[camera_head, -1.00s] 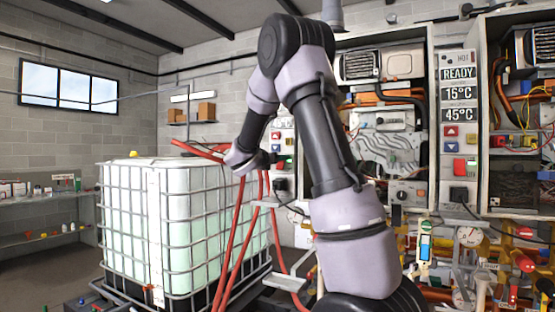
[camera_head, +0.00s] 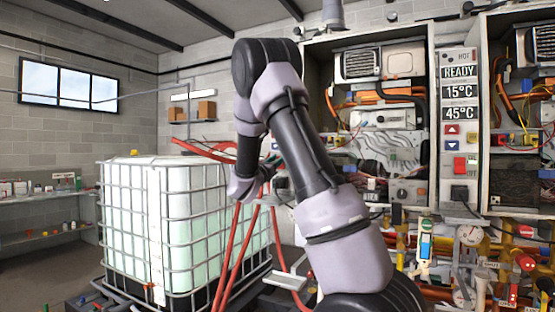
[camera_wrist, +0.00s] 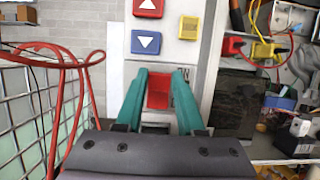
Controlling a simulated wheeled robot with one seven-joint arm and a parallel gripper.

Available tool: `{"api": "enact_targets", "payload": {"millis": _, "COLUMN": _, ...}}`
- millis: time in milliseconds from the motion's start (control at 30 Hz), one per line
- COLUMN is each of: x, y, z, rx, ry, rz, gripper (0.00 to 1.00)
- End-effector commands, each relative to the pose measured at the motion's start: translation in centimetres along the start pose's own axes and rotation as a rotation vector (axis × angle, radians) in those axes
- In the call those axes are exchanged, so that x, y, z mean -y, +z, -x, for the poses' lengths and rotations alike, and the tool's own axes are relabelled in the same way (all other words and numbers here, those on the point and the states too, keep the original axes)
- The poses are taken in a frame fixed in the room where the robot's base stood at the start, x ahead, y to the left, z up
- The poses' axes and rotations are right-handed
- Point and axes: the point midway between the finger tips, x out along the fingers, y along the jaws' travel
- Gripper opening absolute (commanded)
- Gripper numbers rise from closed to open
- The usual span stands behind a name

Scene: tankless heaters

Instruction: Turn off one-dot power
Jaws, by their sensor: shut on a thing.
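In the wrist view, the red power switch (camera_wrist: 158,92) sits low on a pale control panel (camera_wrist: 190,62). My gripper (camera_wrist: 158,85) has two teal fingers, one on each side of the red switch, and is closed on it. The lower part of the switch and panel is partly covered by the fingers and gripper body. I cannot make out any dot marking. In the head view, my arm hides this panel and the switch.
A red up-arrow button (camera_wrist: 148,7), a blue down-arrow button (camera_wrist: 146,42) and a yellow button (camera_wrist: 189,27) sit above the switch. Red hoses (camera_head: 230,250) hang beside the white caged tank (camera_head: 130,230). Another panel (camera_head: 459,120) reads READY.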

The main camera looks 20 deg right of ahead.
Motion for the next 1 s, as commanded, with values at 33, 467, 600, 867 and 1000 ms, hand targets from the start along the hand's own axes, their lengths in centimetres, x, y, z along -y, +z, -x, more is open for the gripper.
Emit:
{"api": "enact_targets", "payload": {"millis": 33, "x": -0.18, "y": -0.21, "z": 0.2, "rx": 0.031, "ry": 0.004, "rz": 0.003, "gripper": 0.0}}
{"api": "enact_targets", "payload": {"millis": 467, "x": -0.09, "y": -0.58, "z": 0.49, "rx": 0.194, "ry": 0.001, "rz": -0.001, "gripper": 0.0}}
{"api": "enact_targets", "payload": {"millis": 600, "x": -0.06, "y": -0.61, "z": 0.48, "rx": 0.204, "ry": 0.001, "rz": -0.001, "gripper": 0.0}}
{"api": "enact_targets", "payload": {"millis": 867, "x": -0.05, "y": -0.61, "z": 0.47, "rx": 0.204, "ry": 0.0, "rz": -0.001, "gripper": 0.0}}
{"api": "enact_targets", "payload": {"millis": 1000, "x": -0.04, "y": -0.61, "z": 0.47, "rx": 0.204, "ry": 0.0, "rz": -0.001, "gripper": 0.68}}
